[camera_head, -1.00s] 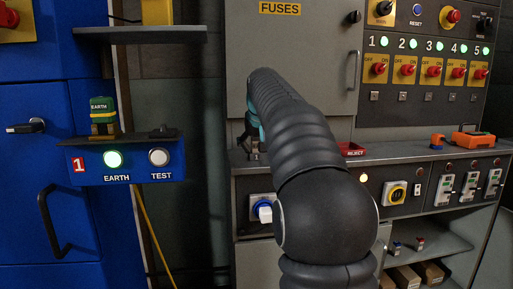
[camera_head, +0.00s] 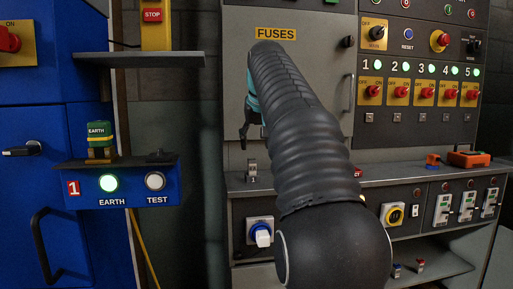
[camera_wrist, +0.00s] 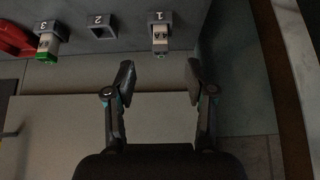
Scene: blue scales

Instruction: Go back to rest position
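My gripper (camera_wrist: 157,82) is open and empty in the wrist view, its two fingers spread apart. In the head view my dark, ribbed arm reaches up in front of the grey FUSES cabinet door (camera_head: 315,75). My gripper (camera_head: 246,130) hangs at its far end, partly hidden by the arm, above the counter.
The grey counter (camera_head: 400,172) holds an orange tool (camera_head: 468,159) at right. A shelf (camera_head: 140,59) and the blue EARTH/TEST panel (camera_head: 125,185) project at left. A red tray (camera_wrist: 17,38) shows in the wrist view. A blue-and-white plug (camera_head: 261,234) sticks out below the counter.

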